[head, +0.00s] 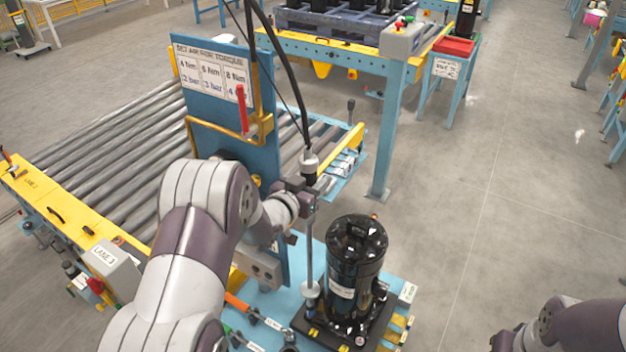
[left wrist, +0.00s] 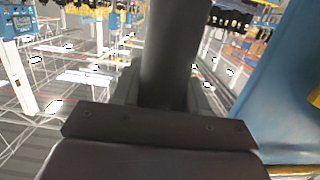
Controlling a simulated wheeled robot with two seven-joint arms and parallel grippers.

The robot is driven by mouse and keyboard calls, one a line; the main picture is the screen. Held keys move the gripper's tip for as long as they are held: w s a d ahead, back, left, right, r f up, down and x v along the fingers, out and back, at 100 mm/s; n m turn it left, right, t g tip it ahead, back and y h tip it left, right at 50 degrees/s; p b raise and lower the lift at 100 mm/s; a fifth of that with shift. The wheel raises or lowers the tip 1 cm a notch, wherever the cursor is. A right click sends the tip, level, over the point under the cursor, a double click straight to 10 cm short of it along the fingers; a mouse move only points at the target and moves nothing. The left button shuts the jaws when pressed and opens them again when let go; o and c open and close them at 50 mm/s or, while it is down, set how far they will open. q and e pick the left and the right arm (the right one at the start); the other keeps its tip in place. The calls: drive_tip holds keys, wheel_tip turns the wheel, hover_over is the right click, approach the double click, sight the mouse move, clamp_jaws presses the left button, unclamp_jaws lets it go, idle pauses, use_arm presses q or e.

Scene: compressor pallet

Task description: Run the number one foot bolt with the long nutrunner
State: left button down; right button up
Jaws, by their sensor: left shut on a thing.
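The long nutrunner (head: 309,240) hangs upright from a cable or hose, with a pale collar near its top. My left gripper (head: 308,192) is shut around its upper shaft. In the left wrist view the dark round tool body (left wrist: 165,60) stands between the fingers. The tool's lower end (head: 310,292) is at the left foot of the black compressor (head: 356,262). Whether it sits on a bolt I cannot tell. My right arm shows at the bottom right; its dark end is cut by the frame edge and its fingertips are hidden.
A blue panel with a torque sign (head: 212,75) stands left of the tool. Behind it runs a roller conveyor (head: 110,125). Tools with orange and green handles lie on the light-blue bench (head: 262,300). A red tray (head: 456,47) stands at the back. The floor on the right is clear.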

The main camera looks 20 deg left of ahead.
use_arm(q)
drive_tip(key=shift+f+b, duration=0.35)
drive_tip(key=shift+s, duration=0.1)
idle(0.3)
drive_tip(key=shift+f+b, duration=0.5)
drive_tip(key=shift+f, duration=0.1)
idle(0.4)
drive_tip(key=shift+f, duration=0.1)
idle(0.8)
